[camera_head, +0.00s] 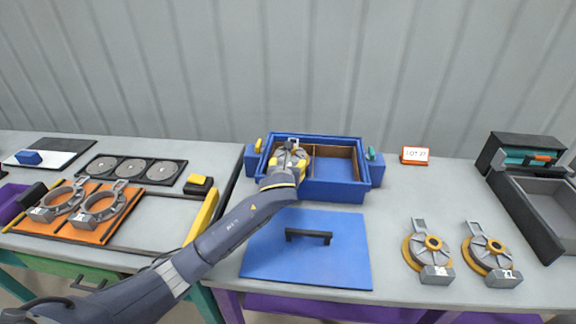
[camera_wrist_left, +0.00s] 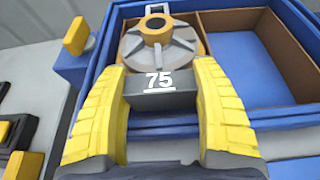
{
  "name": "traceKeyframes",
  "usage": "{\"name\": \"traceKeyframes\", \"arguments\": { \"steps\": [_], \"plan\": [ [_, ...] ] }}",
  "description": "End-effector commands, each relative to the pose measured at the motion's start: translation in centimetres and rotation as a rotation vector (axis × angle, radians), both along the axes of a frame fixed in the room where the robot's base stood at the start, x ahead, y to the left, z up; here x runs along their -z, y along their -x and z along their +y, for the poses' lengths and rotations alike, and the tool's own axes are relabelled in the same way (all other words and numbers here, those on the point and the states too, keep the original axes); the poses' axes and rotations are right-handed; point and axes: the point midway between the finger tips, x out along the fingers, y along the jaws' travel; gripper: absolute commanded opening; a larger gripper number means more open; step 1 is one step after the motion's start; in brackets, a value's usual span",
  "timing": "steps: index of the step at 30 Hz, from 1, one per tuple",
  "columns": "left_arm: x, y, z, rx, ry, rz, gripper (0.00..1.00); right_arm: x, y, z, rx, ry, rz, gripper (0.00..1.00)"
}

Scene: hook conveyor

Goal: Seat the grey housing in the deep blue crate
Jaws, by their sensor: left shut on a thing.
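The deep blue crate (camera_head: 336,191) stands on the table in the middle of the head view, with brown dividers inside. Its rim also shows in the left wrist view (camera_wrist_left: 284,113). My left gripper (camera_head: 287,163) is over the crate's left compartment. In the left wrist view its yellow fingers (camera_wrist_left: 160,100) are shut on the grey housing (camera_wrist_left: 158,48) by a dark block marked 75. The housing has a ribbed round body with a yellow hub and a loop at the far end. It is at the left compartment; I cannot tell whether it touches the floor. My right gripper is not in view.
A blue lid (camera_head: 270,250) with a black handle lies in front of the crate. Two more grey housings (camera_head: 428,250) (camera_head: 490,250) lie at the right. An orange tray (camera_head: 63,232) with two grey rings is at the left. A grey bin (camera_head: 552,195) stands far right.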

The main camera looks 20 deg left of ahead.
Motion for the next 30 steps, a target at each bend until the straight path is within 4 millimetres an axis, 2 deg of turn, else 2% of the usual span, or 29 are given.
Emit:
{"name": "traceKeyframes", "arguments": {
  "steps": [14,30],
  "plan": [
    [0.2,0.0,0.0,0.0,0.0,-0.001,0.18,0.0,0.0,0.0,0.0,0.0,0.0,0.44],
    [-1.5,0.0,0.0,0.0,0.0,-0.003,0.18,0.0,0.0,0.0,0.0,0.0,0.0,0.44]
  ]
}}
